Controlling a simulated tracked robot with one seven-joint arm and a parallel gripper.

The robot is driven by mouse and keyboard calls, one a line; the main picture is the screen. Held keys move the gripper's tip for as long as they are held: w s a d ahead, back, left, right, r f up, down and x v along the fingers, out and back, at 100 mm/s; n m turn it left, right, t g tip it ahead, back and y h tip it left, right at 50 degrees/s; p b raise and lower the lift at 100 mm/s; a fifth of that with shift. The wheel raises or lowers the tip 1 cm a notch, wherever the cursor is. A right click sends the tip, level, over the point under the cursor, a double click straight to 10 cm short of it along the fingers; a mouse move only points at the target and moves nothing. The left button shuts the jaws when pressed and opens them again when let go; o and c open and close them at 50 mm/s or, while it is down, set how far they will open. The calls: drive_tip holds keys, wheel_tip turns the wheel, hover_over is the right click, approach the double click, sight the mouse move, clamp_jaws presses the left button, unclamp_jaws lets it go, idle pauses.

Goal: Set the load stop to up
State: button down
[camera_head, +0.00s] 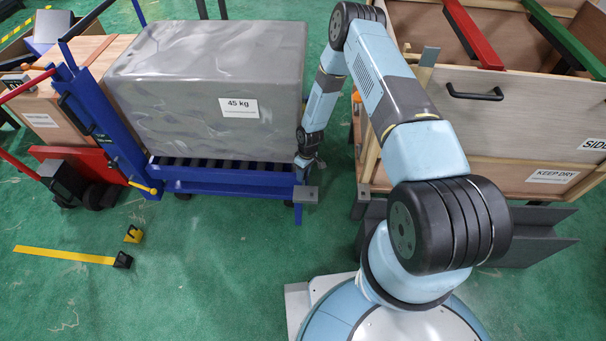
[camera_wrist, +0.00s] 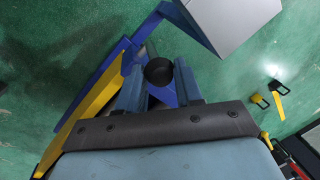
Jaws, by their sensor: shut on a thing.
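My gripper (camera_head: 308,162) is at the right end of the blue cart (camera_head: 230,184), beside the grey load marked 45 kg (camera_head: 205,85). In the wrist view my gripper (camera_wrist: 159,84) has its two blue fingers shut on a round black knob (camera_wrist: 158,71). Blue bars run beside and behind the knob. A flat grey plate (camera_head: 306,194) on a blue part sits low at the cart's end, and appears to be the grey piece in the wrist view (camera_wrist: 232,18). I take this to be the load stop; its exact tilt is unclear.
A wooden crate marked KEEP DRY (camera_head: 530,170) stands close on the right of my arm. A yellow strip (camera_head: 68,254) and small yellow block (camera_head: 133,234) lie on the green floor, otherwise clear in front.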

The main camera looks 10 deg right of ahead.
wheel_tip(320, 180, up, 6)
drive_tip(key=shift+w+d+f, duration=0.15)
idle(0.3)
drive_tip(key=c, duration=0.8)
unclamp_jaws()
drive_tip(key=shift+o, duration=0.2)
wheel_tip(320, 180, up, 14)
drive_tip(key=w+d, duration=0.1)
drive_tip(key=shift+w+d+f, duration=0.25)
drive_tip(key=shift+w+d, duration=0.1)
